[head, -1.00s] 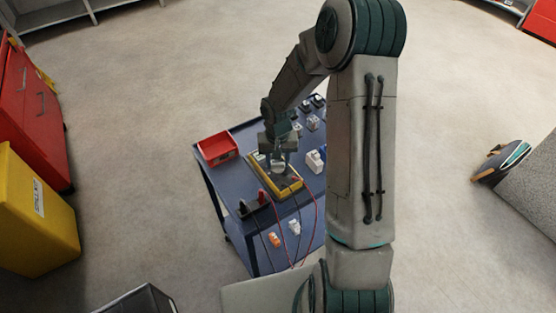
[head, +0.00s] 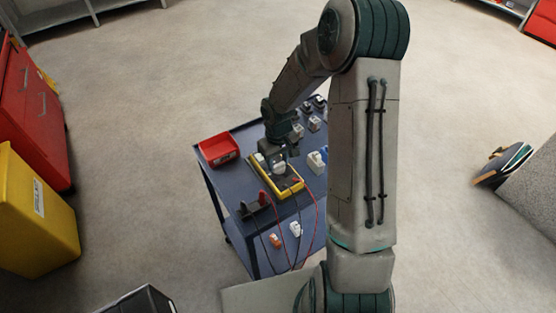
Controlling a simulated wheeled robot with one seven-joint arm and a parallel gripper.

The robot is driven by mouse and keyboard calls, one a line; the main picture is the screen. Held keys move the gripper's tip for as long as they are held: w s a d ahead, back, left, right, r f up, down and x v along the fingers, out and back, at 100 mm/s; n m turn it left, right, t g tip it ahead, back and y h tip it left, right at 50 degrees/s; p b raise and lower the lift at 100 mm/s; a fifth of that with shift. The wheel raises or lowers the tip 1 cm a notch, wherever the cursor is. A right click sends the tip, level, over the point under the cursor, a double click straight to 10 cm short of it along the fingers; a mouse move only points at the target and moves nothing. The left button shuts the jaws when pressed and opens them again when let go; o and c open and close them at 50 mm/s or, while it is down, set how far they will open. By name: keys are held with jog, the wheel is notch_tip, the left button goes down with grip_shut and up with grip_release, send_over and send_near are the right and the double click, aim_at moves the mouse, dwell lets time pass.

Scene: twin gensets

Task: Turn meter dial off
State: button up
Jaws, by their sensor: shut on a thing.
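The yellow-edged meter (head: 291,189) lies on the blue cart top, with its pale round dial (head: 279,169) near the middle. My gripper (head: 280,163) reaches down over the meter from above. Its jaws are shut on the dial, and they partly hide it. The dial's markings and pointer are too small to read. Red and dark leads run from the near end of the meter toward the cart's front edge.
Black and red probe handles (head: 254,207) lie just left of the meter. Small white blocks (head: 316,160) stand to its right. An orange piece (head: 275,240) and a white piece (head: 295,229) lie toward the front.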

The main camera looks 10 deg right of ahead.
aim_at(278, 164)
jog(key=o, duration=1)
notch_tip(278, 164, up, 14)
jog(key=shift+b, duration=0.5)
jog(key=s+r+m+t, duration=0.1)
jog(key=s+r, duration=0.2)
jog(key=s, duration=0.4)
jog(key=s+r+m+t, duration=0.1)
jog(key=s+r, duration=0.2)
jog(key=s, duration=0.4)
jog(key=s+r+m+t, duration=0.1)
jog(key=s+r, duration=0.2)
jog(key=s, duration=0.4)
jog(key=shift+s+d+r+m, duration=0.1)
jog(key=shift+s+r+m, duration=0.05)
jog(key=shift+s+m, duration=0.2)
